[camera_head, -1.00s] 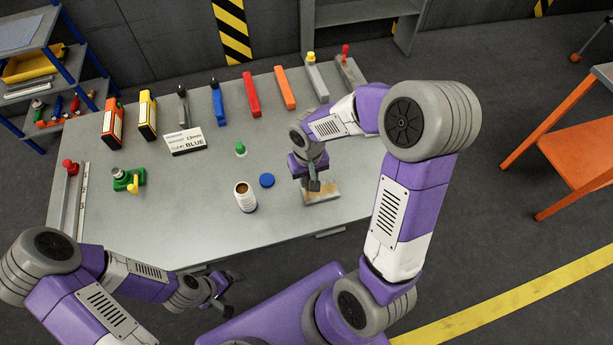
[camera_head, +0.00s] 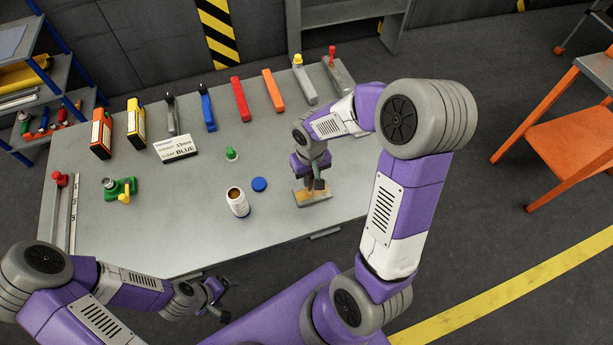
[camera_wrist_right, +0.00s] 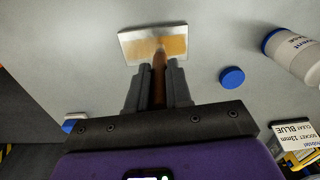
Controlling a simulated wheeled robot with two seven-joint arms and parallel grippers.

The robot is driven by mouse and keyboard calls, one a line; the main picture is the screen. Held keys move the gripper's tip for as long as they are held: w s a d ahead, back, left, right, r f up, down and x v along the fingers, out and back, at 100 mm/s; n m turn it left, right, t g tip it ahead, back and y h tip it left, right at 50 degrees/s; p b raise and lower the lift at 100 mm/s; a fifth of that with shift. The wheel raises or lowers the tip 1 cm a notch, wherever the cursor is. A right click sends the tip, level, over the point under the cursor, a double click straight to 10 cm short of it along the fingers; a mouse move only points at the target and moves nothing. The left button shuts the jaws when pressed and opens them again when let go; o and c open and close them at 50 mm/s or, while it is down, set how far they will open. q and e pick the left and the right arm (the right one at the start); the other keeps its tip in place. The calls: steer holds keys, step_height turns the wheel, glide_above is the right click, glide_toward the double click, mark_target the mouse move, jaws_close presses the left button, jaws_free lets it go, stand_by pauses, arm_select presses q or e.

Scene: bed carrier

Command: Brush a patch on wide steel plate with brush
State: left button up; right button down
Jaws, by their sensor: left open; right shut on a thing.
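The steel plate (camera_head: 326,196) lies flat near the table's right front. In the right wrist view the plate (camera_wrist_right: 126,38) has a pale rim and an orange-brown patch across its middle. My right gripper (camera_head: 313,184) is over the plate, pointing down. It is shut on the brush, whose brown handle (camera_wrist_right: 159,78) shows between the fingers in the right wrist view. The brush's lower end is at the patch; contact is hard to judge and the bristles are blurred. My left gripper (camera_head: 219,294) is open and empty, low in front of the table's front edge.
An open white can (camera_head: 239,206) and a blue lid (camera_head: 259,184) stand left of the plate. A small green bottle (camera_head: 231,154), a sign (camera_head: 177,148) and a green tool (camera_head: 119,188) are farther left. Several coloured tools line the back. The table (camera_head: 180,220) is clear at front left.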

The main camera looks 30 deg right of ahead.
steer(key=shift+s+d, duration=0.1)
steer(key=shift+d, duration=0.35)
steer(key=shift+s+d, duration=0.15)
steer(key=shift+d, duration=0.4)
steer(key=shift+s+d, duration=0.15)
steer(key=shift+d, duration=0.4)
steer(key=shift+d, duration=0.1)
steer(key=shift+s+d+p, duration=0.15)
steer(key=shift+d+p, duration=0.05)
steer(key=shift+d, duration=0.3)
steer(key=shift+s+d+p, duration=0.15)
steer(key=shift+d+p, duration=0.05)
steer(key=shift+d, duration=0.3)
steer(key=shift+a, duration=0.1)
steer(key=shift+w+a, duration=0.2)
steer(key=shift+a, duration=0.35)
steer(key=shift+w+a, duration=0.15)
steer(key=shift+a, duration=0.35)
steer(key=shift+a, duration=0.1)
